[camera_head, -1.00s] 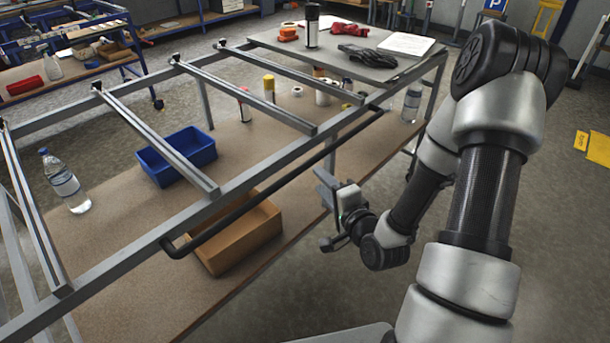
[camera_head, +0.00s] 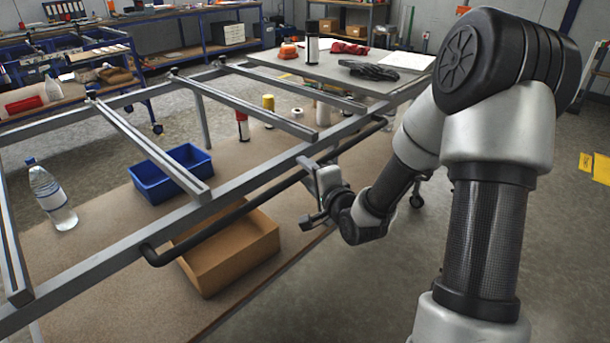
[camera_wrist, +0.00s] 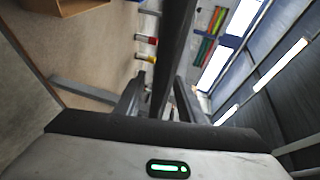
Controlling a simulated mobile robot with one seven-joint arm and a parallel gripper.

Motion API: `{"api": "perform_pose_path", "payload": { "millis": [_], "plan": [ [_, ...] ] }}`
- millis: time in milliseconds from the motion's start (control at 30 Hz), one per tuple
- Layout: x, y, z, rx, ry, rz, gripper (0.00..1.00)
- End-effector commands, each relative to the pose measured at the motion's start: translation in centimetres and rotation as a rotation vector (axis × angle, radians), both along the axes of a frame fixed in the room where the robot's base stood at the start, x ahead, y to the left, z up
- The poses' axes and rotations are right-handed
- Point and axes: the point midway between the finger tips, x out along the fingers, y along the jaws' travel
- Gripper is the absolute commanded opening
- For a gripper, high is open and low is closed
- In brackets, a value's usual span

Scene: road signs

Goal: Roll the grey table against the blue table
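The grey table (camera_head: 237,187) is a wheeled metal frame with crossbars, a grey top at its far end and a brown lower shelf. A black handle (camera_head: 232,217) runs along its near long side. My gripper (camera_head: 311,193) is at the right half of this handle, its fingers spread. In the wrist view the dark handle (camera_wrist: 174,55) runs between the two fingers (camera_wrist: 160,102); whether they touch it I cannot tell. A blue table (camera_head: 193,50) with a blue frame stands at the back; another blue-framed bench is at the back left.
The lower shelf (camera_head: 105,232) bears a blue bin (camera_head: 172,175), a brown box (camera_head: 228,252), a water bottle (camera_head: 52,196) and several cans. Gloves (camera_head: 368,70) and papers (camera_head: 403,61) lie on the top.

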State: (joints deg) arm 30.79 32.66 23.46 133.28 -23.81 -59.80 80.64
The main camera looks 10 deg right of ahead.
Motion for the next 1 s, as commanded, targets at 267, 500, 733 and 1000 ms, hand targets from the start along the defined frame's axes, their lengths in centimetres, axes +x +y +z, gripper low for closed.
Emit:
{"api": "perform_pose_path", "payload": {
  "millis": [267, 500, 733, 1000],
  "plan": [
    [1.08, 0.30, -0.19, 0.000, 0.000, 0.001, 0.36],
    [1.06, 0.28, -0.19, 0.000, 0.000, 0.000, 0.22],
    [1.04, 0.26, -0.19, 0.000, 0.000, 0.000, 0.00],
    [1.31, 0.16, -0.17, 0.000, -0.001, 0.000, 0.00]
  ]
}}
